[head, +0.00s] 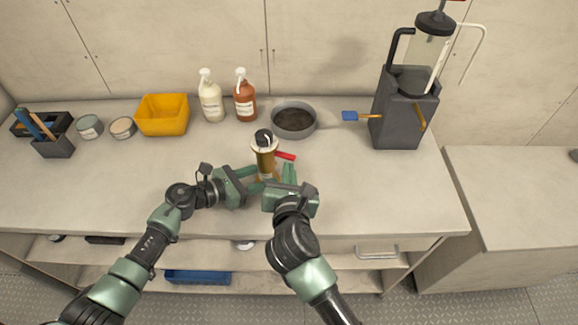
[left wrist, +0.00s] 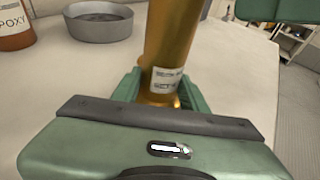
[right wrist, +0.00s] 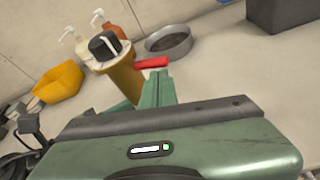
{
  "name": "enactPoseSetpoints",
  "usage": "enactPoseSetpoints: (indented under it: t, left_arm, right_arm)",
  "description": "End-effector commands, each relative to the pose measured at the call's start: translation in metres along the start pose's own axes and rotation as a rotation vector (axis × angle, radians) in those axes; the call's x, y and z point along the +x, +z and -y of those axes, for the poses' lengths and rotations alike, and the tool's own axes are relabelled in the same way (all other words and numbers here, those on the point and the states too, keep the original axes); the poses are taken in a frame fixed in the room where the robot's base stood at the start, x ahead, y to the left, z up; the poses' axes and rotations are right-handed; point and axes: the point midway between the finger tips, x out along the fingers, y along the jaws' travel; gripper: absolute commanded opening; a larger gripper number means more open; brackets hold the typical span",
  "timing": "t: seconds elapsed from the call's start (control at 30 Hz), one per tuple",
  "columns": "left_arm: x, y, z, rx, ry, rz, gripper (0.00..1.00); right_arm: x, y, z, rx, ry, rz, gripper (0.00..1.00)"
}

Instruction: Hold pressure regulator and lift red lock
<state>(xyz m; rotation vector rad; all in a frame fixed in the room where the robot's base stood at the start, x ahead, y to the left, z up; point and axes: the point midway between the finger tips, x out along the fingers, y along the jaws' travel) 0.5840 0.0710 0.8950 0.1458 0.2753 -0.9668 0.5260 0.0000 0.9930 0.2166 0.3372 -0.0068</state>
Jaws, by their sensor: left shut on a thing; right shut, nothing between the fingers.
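The pressure regulator (head: 264,158) is a gold cylinder with a pale collar and a black knob on top, standing upright on the counter. It also shows in the left wrist view (left wrist: 172,45) and the right wrist view (right wrist: 125,77). The red lock (head: 285,156) sticks out from its upper right side; the right wrist view shows it (right wrist: 152,62) as a red bar. My left gripper (head: 262,182) is shut on the regulator's lower body. My right gripper (head: 288,176) is shut and empty, its fingertips just below the red lock; contact is unclear.
Behind stand a grey round pan (head: 294,134), two pump bottles (head: 211,104) and (head: 244,104), and a yellow bin (head: 162,128). A dark grey machine (head: 398,122) with a blue-ended lever stands at right. The right front counter is clear.

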Motion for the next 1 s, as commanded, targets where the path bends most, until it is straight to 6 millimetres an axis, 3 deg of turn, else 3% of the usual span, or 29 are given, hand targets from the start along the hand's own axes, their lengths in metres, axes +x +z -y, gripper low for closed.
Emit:
enactPoseSetpoints:
  t: [0.03, 0.2, 0.4, 0.87, 0.9, 1.0]
  left_arm:
    - [-0.002, -0.007, -0.002, -0.001, 0.006, -0.013, 0.0]
    - [-0.002, -0.006, -0.001, -0.002, 0.004, -0.011, 0.0]
    - [-0.001, -0.004, -0.001, -0.002, 0.003, -0.008, 0.0]
    - [-0.001, -0.001, -0.001, -0.002, 0.003, -0.002, 0.0]
    - [-0.001, -0.001, -0.001, -0.002, 0.003, -0.002, 0.46]
    - [-0.001, -0.001, -0.001, -0.002, 0.003, -0.001, 0.68]
  right_arm:
    - [-0.011, 0.006, -0.002, 0.007, 0.005, 0.011, 0.0]
    - [-0.045, 0.001, -0.004, 0.005, 0.002, 0.003, 0.0]
    - [-0.071, -0.001, -0.005, 0.004, -0.001, -0.001, 0.0]
    - [-0.077, -0.002, -0.005, 0.002, -0.002, -0.003, 0.0]
    - [-0.077, -0.002, -0.005, 0.002, -0.002, -0.003, 0.0]
    - [-0.077, -0.002, -0.005, 0.002, -0.002, -0.003, 0.0]
